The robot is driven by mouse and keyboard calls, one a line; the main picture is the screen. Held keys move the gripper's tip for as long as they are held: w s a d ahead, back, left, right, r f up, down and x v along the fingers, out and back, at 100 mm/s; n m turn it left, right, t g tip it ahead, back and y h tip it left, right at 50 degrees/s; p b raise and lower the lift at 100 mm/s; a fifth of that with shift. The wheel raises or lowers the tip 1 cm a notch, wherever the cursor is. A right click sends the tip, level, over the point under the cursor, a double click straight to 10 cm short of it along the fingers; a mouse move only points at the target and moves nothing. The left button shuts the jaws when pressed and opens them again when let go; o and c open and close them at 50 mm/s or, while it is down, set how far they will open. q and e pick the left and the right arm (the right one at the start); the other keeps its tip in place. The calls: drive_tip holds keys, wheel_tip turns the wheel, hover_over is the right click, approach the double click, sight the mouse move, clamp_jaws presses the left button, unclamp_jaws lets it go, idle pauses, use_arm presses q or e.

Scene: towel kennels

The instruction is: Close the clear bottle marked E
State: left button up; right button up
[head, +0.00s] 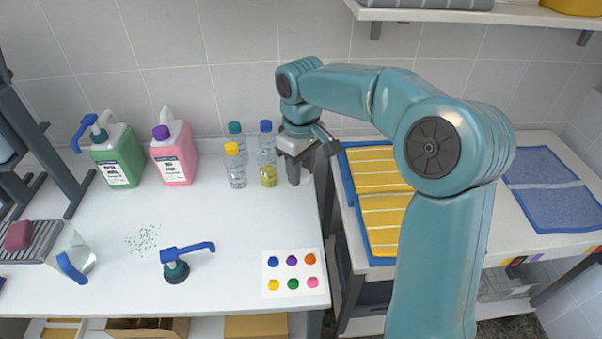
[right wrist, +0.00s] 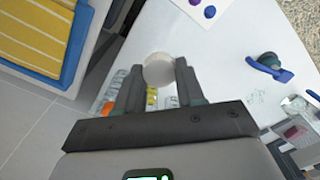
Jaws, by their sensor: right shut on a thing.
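Several small clear bottles stand together at the back of the table. One has a yellow cap (head: 232,149), one a teal cap (head: 235,128) and one a blue cap (head: 266,126). A short bottle with yellowish contents (head: 268,176) stands in front of the blue-capped one. I cannot read an E on any of them. My right gripper (head: 299,178) points down just right of this group, near the table's right edge. In the right wrist view it is shut on a whitish round thing (right wrist: 158,69), held between the fingertips; I cannot tell whether it is a cap. My left gripper is not in view.
A green jug (head: 117,160) and a pink jug (head: 174,158) stand at the back left. A blue pump head (head: 176,266) lies at the front, left of a card with coloured dots (head: 296,281). Yellow towels (head: 375,172) lie beyond the gap at right.

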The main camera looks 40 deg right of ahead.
drive_tip(key=w+a+f, duration=0.1)
drive_tip(key=a+f, duration=0.4)
drive_tip(key=a, duration=0.4)
drive_tip(key=w+a+f+m, duration=0.1)
drive_tip(key=a+f, duration=0.5)
drive_tip(key=a, duration=0.3)
drive_tip(key=shift+w, duration=0.35)
drive_tip(key=shift+s, duration=0.15)
